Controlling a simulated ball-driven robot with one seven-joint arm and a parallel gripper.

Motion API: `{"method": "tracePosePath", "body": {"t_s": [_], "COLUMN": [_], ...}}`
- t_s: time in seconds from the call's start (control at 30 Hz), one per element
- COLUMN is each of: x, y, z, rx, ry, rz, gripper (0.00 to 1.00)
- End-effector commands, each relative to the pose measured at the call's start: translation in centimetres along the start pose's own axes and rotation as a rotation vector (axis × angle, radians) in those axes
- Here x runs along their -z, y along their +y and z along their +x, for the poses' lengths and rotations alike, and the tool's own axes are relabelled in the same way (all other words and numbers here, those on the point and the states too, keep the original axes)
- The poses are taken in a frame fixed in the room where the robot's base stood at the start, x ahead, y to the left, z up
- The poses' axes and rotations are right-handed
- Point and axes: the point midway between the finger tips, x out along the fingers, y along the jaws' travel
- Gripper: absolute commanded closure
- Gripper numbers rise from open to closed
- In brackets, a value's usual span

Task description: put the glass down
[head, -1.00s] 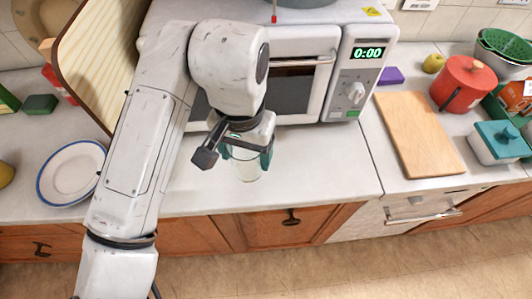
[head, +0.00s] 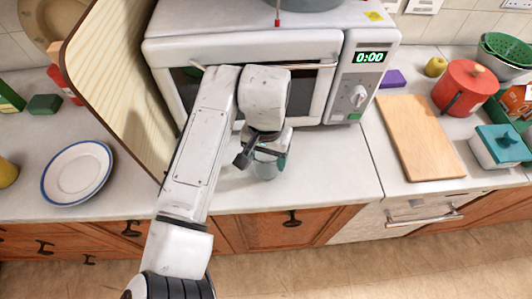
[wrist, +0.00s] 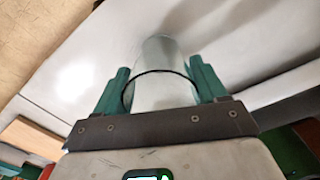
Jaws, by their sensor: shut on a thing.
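A clear glass (head: 265,169) is in front of the microwave, over the white counter, in the head view. My gripper (head: 270,160) is shut on it, with a green finger on either side. In the wrist view the glass (wrist: 162,85) stands between the two green fingers of my gripper (wrist: 162,88), with the pale counter beyond it. The glass looks upright in the head view. I cannot tell whether its base touches the counter (head: 325,165).
The microwave (head: 255,50) stands close behind my gripper. A wooden board (head: 120,85) leans to the left, near my arm. A white plate (head: 77,172) lies further left. A cutting board (head: 420,138) lies to the right. The counter between glass and cutting board is clear.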

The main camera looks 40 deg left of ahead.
Motion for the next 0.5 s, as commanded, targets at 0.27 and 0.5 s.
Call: {"method": "tracePosePath", "body": {"t_s": [0.27, 0.5], "x": [0.01, 0.0], "y": [0.0, -0.01], "z": [0.23, 0.21], "rx": [0.0, 0.0], "ry": [0.0, 0.0], "rz": [0.0, 0.0], "gripper": [0.25, 0.03]}}
